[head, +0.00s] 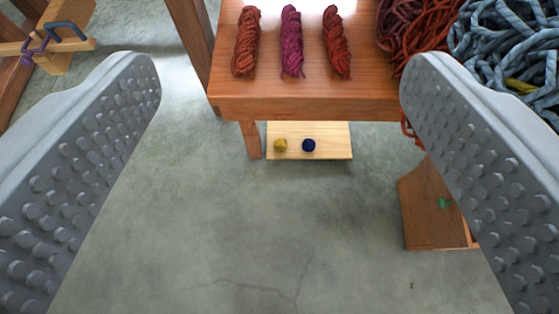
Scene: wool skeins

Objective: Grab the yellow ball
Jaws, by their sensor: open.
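The yellow ball (280,145) is small and sits on the left part of a pale wooden board (335,141), low beneath the front edge of a wooden table. A dark blue ball (309,145) sits just to its right, a small gap apart. My gripper (282,80) is open and empty, with one grey studded finger at each side of the head view. The yellow ball lies well beyond the fingers, between them in the picture.
The wooden table (300,103) holds red and purple skeins (291,42) and piles of red and blue-grey wool (505,45). A wooden box (430,210) stands at the right, partly behind a finger. A wooden rack (62,30) stands upper left. The grey floor in front is clear.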

